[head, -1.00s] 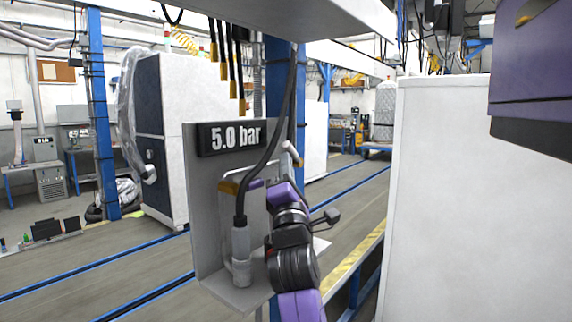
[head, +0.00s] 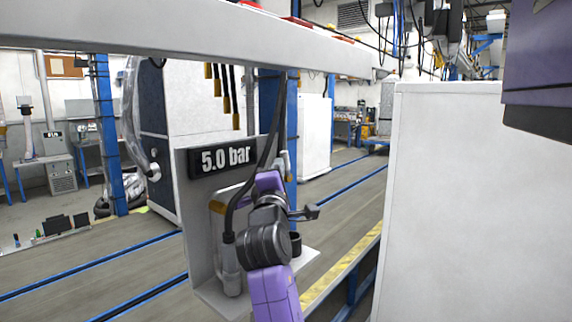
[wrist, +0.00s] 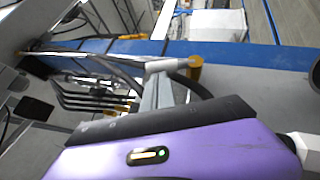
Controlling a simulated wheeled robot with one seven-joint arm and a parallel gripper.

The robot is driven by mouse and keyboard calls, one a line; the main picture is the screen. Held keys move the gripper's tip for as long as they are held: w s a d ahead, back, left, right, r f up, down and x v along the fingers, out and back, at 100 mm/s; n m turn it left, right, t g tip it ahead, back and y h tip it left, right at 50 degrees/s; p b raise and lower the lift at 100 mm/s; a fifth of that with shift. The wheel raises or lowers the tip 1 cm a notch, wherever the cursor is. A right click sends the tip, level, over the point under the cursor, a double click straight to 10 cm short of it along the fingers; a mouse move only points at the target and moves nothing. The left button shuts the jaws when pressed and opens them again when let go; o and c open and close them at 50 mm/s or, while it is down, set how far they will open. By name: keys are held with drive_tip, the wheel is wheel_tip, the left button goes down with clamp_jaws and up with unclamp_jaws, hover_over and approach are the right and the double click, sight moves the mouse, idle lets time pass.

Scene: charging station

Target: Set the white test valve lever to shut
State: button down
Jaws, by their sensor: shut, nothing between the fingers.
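The white test valve lever (wrist: 165,65) shows in the wrist view as a pale bar with a rounded end, beside a yellow collar (wrist: 195,69). My gripper (wrist: 157,80) is shut and empty, with its grey fingertips close against the lever; I cannot tell whether they touch. In the head view my purple and black arm stands in front of the grey test panel (head: 187,225) and hides most of the valve area. The panel's display (head: 224,158) reads 5.0 bar. The lever's exact angle is unclear.
A black hose (head: 262,165) runs down in front of the panel to a grey fitting (head: 230,265). A pale beam (head: 180,32) crosses above. A white cabinet (head: 470,200) stands close on the right. Several yellow-tipped hoses (head: 226,100) hang behind the panel.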

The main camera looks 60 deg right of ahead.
drive_tip(key=shift+d+r+p, duration=0.45)
drive_tip(key=shift+r+p, duration=0.15)
drive_tip(key=shift+p, duration=0.35)
drive_tip(key=shift+s+d, duration=0.1)
